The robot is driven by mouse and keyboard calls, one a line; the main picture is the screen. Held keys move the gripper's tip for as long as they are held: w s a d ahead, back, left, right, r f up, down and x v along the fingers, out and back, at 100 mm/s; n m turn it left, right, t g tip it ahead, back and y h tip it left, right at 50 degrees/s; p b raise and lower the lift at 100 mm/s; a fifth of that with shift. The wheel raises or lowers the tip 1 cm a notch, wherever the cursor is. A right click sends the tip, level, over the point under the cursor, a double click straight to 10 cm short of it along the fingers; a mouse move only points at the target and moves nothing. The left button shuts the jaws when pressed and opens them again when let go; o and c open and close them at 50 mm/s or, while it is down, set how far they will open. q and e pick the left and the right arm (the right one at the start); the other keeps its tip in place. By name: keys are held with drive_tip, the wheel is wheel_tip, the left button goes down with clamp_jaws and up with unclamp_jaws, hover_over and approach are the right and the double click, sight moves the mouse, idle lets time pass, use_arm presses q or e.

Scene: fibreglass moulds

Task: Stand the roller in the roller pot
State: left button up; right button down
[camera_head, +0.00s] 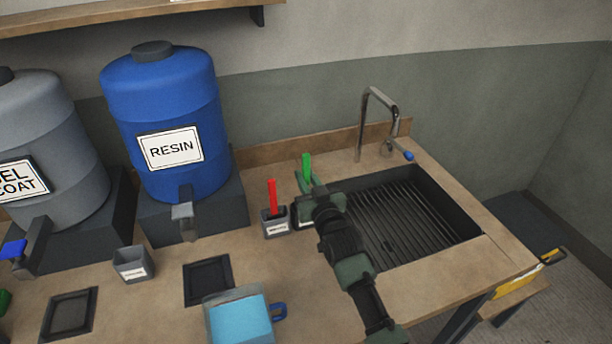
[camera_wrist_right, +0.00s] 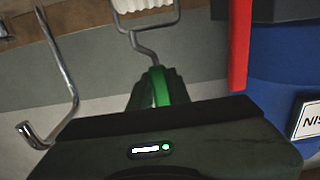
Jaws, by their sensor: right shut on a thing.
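The roller has a green handle (camera_head: 306,165), which also shows in the wrist view (camera_wrist_right: 158,86). Its bent wire frame (camera_wrist_right: 141,36) leads to a white ribbed roller head (camera_wrist_right: 146,5), cut off by the picture edge. My right gripper (camera_head: 313,188) is shut on the green handle beside the sink, with the handle's end pointing up. My left gripper is not in view.
A red-handled tool (camera_head: 271,193) stands in a grey pot (camera_head: 276,229) just left of my gripper. A sink (camera_head: 448,233) with a tap (camera_head: 378,97) is to the right. A blue resin drum (camera_head: 160,100), an empty-looking grey cup (camera_head: 132,266) and a blue-filled container (camera_head: 238,322) stand leftward.

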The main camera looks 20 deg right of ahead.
drive_tip(key=shift+f+b, duration=1.45)
drive_tip(key=shift+f, duration=0.9)
drive_tip(key=c, duration=1.3)
unclamp_jaws()
drive_tip(key=shift+o, duration=0.2)
drive_tip(key=s+b, duration=0.1)
drive_tip(key=s, duration=0.7)
drive_tip(key=shift+w+d, duration=0.1)
drive_tip(key=shift+d, duration=0.05)
